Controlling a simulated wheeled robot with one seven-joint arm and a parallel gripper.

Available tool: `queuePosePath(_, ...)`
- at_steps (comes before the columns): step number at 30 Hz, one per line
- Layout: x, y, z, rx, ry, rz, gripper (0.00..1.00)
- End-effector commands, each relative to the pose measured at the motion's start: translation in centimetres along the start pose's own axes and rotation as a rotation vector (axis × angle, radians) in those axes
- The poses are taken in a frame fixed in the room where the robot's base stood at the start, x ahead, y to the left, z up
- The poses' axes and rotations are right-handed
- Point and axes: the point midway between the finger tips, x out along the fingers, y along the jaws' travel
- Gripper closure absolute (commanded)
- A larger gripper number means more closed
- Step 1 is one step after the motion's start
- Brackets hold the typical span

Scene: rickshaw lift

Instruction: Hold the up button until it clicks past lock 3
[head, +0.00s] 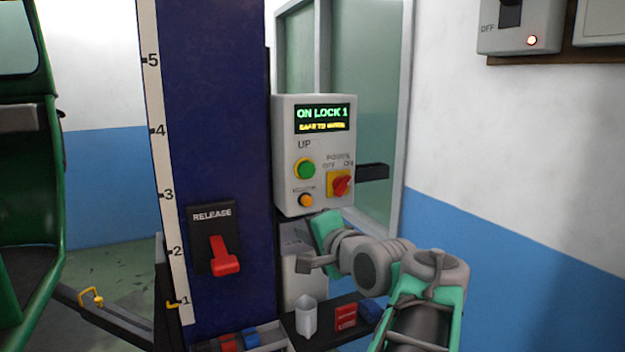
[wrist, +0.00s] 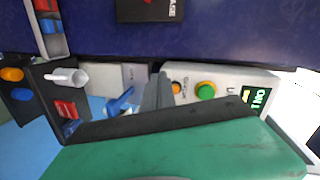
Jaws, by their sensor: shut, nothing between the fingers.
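The control box (head: 285,150) is mounted on the blue post. Its display (head: 322,118) reads "ON LOCK 1" with a smaller yellow line below. The green UP button (head: 304,169) is round with a yellow ring; it also shows in the wrist view (wrist: 205,91). My gripper (head: 303,263) is below the box, apart from the button. In the wrist view its fingers (wrist: 160,82) are shut and empty, to the left of the orange and green buttons. A yellow pointer (head: 172,305) is near 1 on the post's scale (head: 166,150).
A smaller orange button (head: 305,200) and a red power switch (head: 341,185) share the box. The red RELEASE lever (head: 224,258) is on the post (head: 215,120). A shelf (head: 318,318) below holds a white cup (head: 306,316) and a red box (head: 345,318). A green vehicle (head: 30,180) is left.

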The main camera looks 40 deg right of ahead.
Motion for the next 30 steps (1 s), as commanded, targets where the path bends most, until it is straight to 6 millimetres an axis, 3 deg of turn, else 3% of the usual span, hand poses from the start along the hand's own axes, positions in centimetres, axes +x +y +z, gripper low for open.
queuePosePath(1, -1.8, -1.6, -3.0, 0.071, 0.055, -0.062, 1.00)
queuePosePath(3, -3.8, -3.8, -5.5, 0.153, 0.091, -0.143, 1.00)
queuePosePath(6, -5.6, -5.4, -7.1, 0.220, 0.111, -0.208, 1.00)
queuePosePath(16, -6.0, -5.8, -7.3, 0.238, 0.110, -0.225, 1.00)
queuePosePath(22, -4.2, -6.3, -7.5, 0.239, 0.105, -0.225, 1.00)
queuePosePath(30, 1.4, -7.6, -8.1, 0.238, 0.103, -0.223, 1.00)
